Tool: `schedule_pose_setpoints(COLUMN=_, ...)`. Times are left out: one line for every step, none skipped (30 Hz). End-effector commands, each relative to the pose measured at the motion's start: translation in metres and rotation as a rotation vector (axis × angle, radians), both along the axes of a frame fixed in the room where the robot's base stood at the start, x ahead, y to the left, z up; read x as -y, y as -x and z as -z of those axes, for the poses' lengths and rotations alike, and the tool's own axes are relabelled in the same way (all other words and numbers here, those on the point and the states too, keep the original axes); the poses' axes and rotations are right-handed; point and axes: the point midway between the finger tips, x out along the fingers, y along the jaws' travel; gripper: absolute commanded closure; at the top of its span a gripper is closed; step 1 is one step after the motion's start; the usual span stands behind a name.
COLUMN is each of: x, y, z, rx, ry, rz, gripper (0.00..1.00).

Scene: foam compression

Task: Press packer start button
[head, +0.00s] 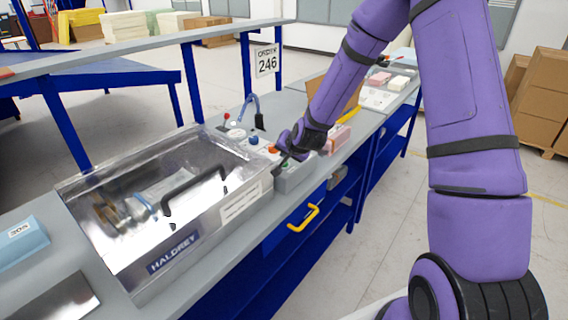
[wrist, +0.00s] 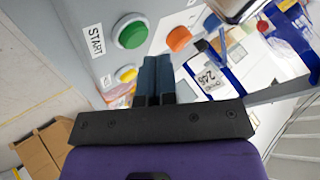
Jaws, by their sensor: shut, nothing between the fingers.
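The green start button (wrist: 131,31) shows in the wrist view on a grey panel, beside a white START label (wrist: 95,40). My gripper (wrist: 156,62) is shut and empty, with its fingertips just below and to the right of the green button in that view. I cannot tell whether they touch the panel. In the head view my gripper (head: 282,160) is at the control box (head: 294,177) at the right end of the packer (head: 215,190). I cannot make out the green button clearly there, close to my gripper.
An orange button (wrist: 179,39) and a yellow button (wrist: 126,74) flank the green one. The packer's clear lid with a black handle (head: 195,182) is down. A yellow-handled drawer (head: 303,218) is below the bench. An ORDER 246 sign (head: 267,61) stands behind.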

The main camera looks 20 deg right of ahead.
Motion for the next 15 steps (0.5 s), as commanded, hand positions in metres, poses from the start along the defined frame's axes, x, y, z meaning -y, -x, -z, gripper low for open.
schedule_pose_setpoints(x=0.0, y=0.0, z=-0.002, rx=0.001, ry=0.0, rz=0.0, gripper=1.0)
schedule_pose_setpoints(x=0.0, y=0.0, z=-0.004, rx=0.002, ry=0.0, rz=0.001, gripper=1.0)
schedule_pose_setpoints(x=0.0, y=-0.001, z=-0.008, rx=0.003, ry=0.001, rz=0.0, gripper=1.0)
schedule_pose_setpoints(x=0.0, y=-0.001, z=-0.011, rx=0.004, ry=0.001, rz=0.0, gripper=1.0)
schedule_pose_setpoints(x=0.0, y=-0.001, z=-0.013, rx=0.004, ry=0.001, rz=0.0, gripper=1.0)
schedule_pose_setpoints(x=0.0, y=-0.001, z=-0.016, rx=0.003, ry=0.001, rz=0.001, gripper=1.0)
schedule_pose_setpoints(x=0.0, y=-0.001, z=-0.019, rx=0.003, ry=0.001, rz=0.001, gripper=1.0)
schedule_pose_setpoints(x=0.0, y=-0.001, z=-0.022, rx=0.003, ry=0.001, rz=0.001, gripper=1.0)
schedule_pose_setpoints(x=0.0, y=-0.001, z=-0.025, rx=0.004, ry=0.001, rz=0.001, gripper=1.0)
schedule_pose_setpoints(x=0.0, y=-0.001, z=-0.028, rx=0.003, ry=0.001, rz=0.001, gripper=1.0)
schedule_pose_setpoints(x=0.0, y=-0.001, z=-0.03, rx=0.003, ry=0.001, rz=0.001, gripper=1.0)
schedule_pose_setpoints(x=0.0, y=-0.001, z=-0.034, rx=0.003, ry=0.001, rz=0.001, gripper=1.0)
schedule_pose_setpoints(x=0.0, y=-0.001, z=-0.036, rx=0.004, ry=0.001, rz=0.002, gripper=1.0)
schedule_pose_setpoints(x=0.0, y=-0.001, z=-0.039, rx=0.004, ry=0.001, rz=0.0, gripper=1.0)
schedule_pose_setpoints(x=0.0, y=-0.001, z=-0.042, rx=0.003, ry=0.001, rz=0.0, gripper=1.0)
